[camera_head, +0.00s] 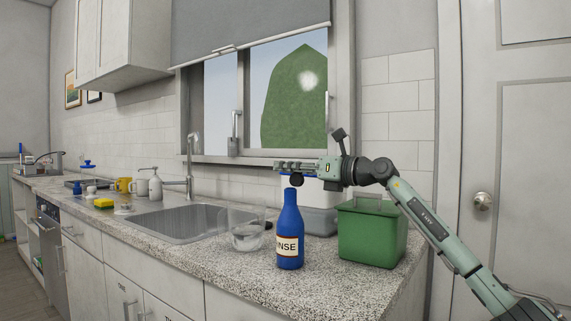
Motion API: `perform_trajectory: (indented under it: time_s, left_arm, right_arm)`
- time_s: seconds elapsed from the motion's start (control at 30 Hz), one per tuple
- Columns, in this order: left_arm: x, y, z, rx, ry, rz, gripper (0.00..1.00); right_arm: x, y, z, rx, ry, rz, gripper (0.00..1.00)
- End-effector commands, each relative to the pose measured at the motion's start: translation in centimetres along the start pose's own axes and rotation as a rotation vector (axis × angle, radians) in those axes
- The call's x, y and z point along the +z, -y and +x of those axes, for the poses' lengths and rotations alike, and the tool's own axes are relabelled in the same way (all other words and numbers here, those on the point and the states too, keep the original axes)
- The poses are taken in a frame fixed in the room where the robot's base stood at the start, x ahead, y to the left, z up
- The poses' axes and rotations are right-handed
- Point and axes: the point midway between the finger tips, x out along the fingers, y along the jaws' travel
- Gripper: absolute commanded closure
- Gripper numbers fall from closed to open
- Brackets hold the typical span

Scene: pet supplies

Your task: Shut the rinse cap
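The blue rinse bottle (290,240) stands upright on the speckled counter, with part of its label reading "INSE". A small dark round piece (296,180) shows just above the bottle's neck, under my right gripper; I cannot tell whether it is the cap or part of the gripper. My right gripper (277,167) is above the bottle, pointing left, with its fingers seen edge-on. I see nothing held in it, but cannot tell whether it is open or shut. My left gripper is not in view.
A clear container (246,236) stands close left of the bottle. A green lidded box (372,235) stands to its right, and a white-and-grey container (320,221) behind. The sink (185,226) and faucet (189,165) are left. Bare counter lies in front.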

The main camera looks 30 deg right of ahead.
Motion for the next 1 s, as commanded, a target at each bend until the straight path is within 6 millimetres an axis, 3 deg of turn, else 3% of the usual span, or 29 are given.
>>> perform_trajectory:
  time_s: [0.37, 0.6, 1.0]
  left_arm:
    - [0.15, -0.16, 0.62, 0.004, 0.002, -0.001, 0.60]
    - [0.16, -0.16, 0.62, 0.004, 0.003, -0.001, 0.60]
    - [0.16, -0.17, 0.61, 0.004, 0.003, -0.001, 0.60]
  right_arm:
    - [-0.04, -0.02, 0.98, 0.000, 0.000, -0.002, 0.75]
    - [-0.04, -0.03, 0.96, 0.000, 0.000, -0.001, 1.00]
    - [-0.03, -0.05, 0.94, 0.000, -0.001, -0.008, 1.00]
